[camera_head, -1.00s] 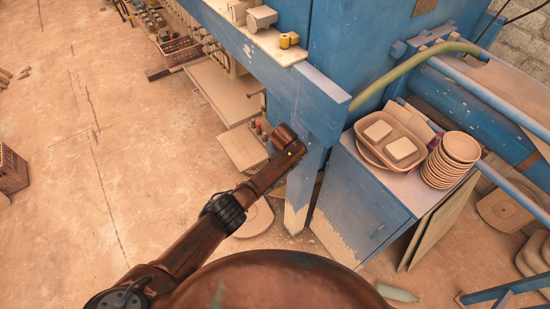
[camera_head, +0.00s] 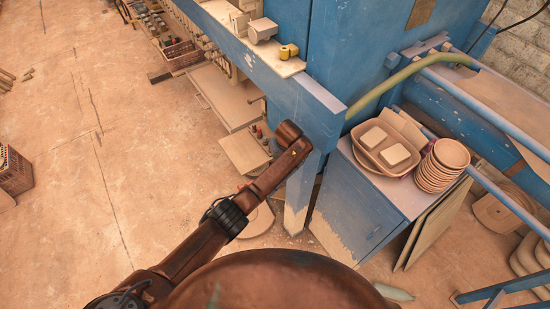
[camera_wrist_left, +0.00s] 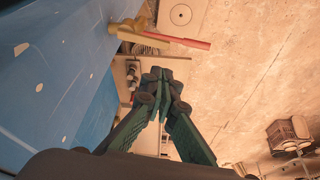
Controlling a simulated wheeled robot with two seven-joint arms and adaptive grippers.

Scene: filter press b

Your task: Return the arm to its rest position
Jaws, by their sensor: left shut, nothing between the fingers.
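My left arm (camera_head: 228,215) reaches from the lower left of the head view toward the blue press. Its far end is beside the press's front corner post; whether it touches cannot be told. I cannot make out fingers there in the head view. In the left wrist view my left gripper (camera_wrist_left: 160,80) is shut, its green fingers meeting at the tips with nothing between them. The blue press (camera_head: 300,110) also fills the left side of the wrist view (camera_wrist_left: 45,80). My right gripper is not in view.
A blue cabinet (camera_head: 350,205) right of the arm carries a tray with two pale blocks (camera_head: 385,145) and a stack of bowls (camera_head: 443,165). Low wooden shelves (camera_head: 245,153) stand along the press. A brown crate (camera_head: 14,170) stands at far left. Open floor (camera_head: 120,150) lies left.

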